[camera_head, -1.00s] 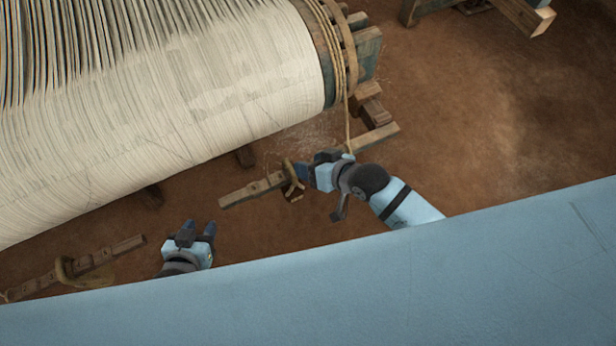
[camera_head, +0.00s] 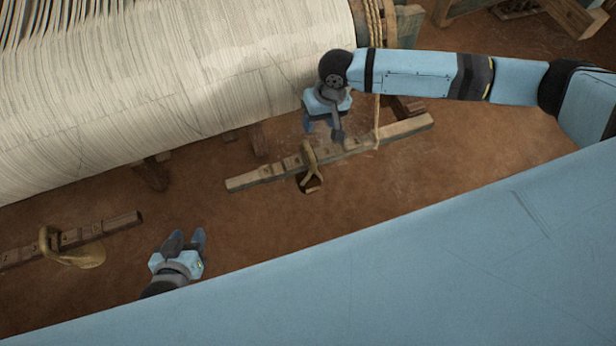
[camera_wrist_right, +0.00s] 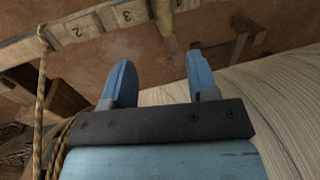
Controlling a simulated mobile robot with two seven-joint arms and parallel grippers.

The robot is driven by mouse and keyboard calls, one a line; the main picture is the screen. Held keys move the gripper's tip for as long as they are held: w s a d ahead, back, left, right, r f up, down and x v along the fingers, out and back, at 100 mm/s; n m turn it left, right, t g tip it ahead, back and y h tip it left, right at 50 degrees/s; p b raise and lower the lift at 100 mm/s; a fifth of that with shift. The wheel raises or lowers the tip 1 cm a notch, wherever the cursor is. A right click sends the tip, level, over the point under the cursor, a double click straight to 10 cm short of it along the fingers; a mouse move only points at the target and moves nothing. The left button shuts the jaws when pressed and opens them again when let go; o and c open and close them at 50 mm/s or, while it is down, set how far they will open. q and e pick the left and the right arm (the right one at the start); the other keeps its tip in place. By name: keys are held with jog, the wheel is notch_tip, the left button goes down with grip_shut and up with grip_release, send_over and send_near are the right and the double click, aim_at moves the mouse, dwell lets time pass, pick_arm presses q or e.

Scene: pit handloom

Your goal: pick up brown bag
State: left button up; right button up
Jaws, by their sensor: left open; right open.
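I cannot clearly make out a brown bag in either view. My right gripper (camera_head: 322,124) is open and empty, with its fingers pointing down, between the cloth roll and a wooden bar. Its open fingers also show in the right wrist view (camera_wrist_right: 161,80), with nothing between them. My left gripper (camera_head: 186,238) is open and empty, low at the left, to the right of a tan loop with a flat tan piece (camera_head: 85,257). Another tan loop (camera_head: 309,155) wraps the middle bar; a small dark patch lies under it.
The loom's cream cloth roll (camera_head: 200,90) fills the upper left. A notched wooden bar (camera_head: 255,178) lies below it, and it shows numbered in the right wrist view (camera_wrist_right: 95,25). A rope (camera_head: 377,122) hangs at the roll's end. Brown floor (camera_head: 480,165) at right is clear.

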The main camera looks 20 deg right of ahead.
aim_at(308, 146)
jog(key=f, duration=0.2)
jog(key=a+f, duration=0.1)
jog(key=f, duration=0.3)
jog(key=shift+a+f+b, duration=0.25)
jog(key=shift+f+b, duration=0.15)
jog(key=shift+w+a+f+b, duration=0.15)
jog(key=shift+a+f, duration=0.1)
jog(key=shift+f, duration=0.6)
jog(key=shift+s+a+f+b, duration=0.1)
jog(key=shift+a+f+b, duration=0.15)
jog(key=shift+f, duration=0.6)
jog(key=shift+w+a+f+b, duration=0.1)
jog(key=shift+a+f, duration=0.2)
jog(key=shift+f, duration=0.55)
jog(key=shift+c, duration=0.5)
grip_shut()
jog(key=shift+r, duration=0.1)
